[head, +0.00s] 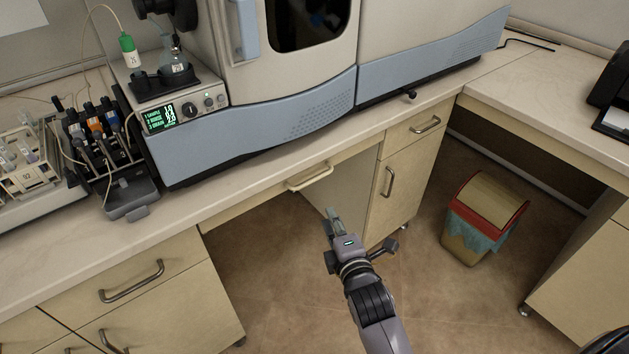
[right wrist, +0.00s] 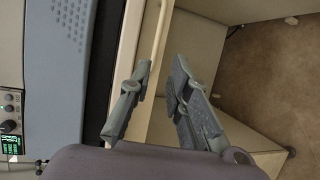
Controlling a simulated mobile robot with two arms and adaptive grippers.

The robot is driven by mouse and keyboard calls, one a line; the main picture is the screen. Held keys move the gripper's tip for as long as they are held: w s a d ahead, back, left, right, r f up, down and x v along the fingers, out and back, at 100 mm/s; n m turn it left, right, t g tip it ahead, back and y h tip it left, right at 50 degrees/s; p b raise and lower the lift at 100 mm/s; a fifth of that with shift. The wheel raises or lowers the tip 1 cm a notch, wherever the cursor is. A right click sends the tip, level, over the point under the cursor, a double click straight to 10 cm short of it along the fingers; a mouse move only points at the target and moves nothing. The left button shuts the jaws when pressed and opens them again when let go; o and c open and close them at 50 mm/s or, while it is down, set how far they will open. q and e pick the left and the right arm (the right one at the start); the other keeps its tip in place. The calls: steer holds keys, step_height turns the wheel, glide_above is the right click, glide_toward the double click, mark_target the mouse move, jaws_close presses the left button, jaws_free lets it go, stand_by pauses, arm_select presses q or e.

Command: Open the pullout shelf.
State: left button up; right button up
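The pullout shelf (head: 346,158) is a thin pale front under the countertop, above the knee space, and looks closed. Its pale bar handle (head: 310,178) sticks out at the middle of the head view. My right gripper (head: 331,214) is just below and in front of the handle, pointing toward the counter. In the right wrist view my right gripper (right wrist: 161,76) has its two fingers apart, with nothing held. A pale bar, seemingly the handle (right wrist: 162,32), runs ahead between the fingertips; I cannot tell whether they touch it. My left gripper is not in view.
A blue-grey spectrometer (head: 260,120) stands on the counter. Drawers with metal handles (head: 131,281) flank the knee space, and a cabinet (head: 397,187) stands to its right. A red-rimmed bin (head: 484,210) is on the floor at right. The floor below the shelf is open.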

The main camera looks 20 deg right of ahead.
mark_target(315, 178)
steer(key=w+f, duration=0.1)
steer(key=w, duration=0.4)
steer(key=w+f, duration=0.1)
steer(key=w, duration=0.5)
steer(key=w+d+f, duration=0.1)
steer(key=w, duration=0.5)
steer(key=shift+b, duration=0.3)
jaws_close()
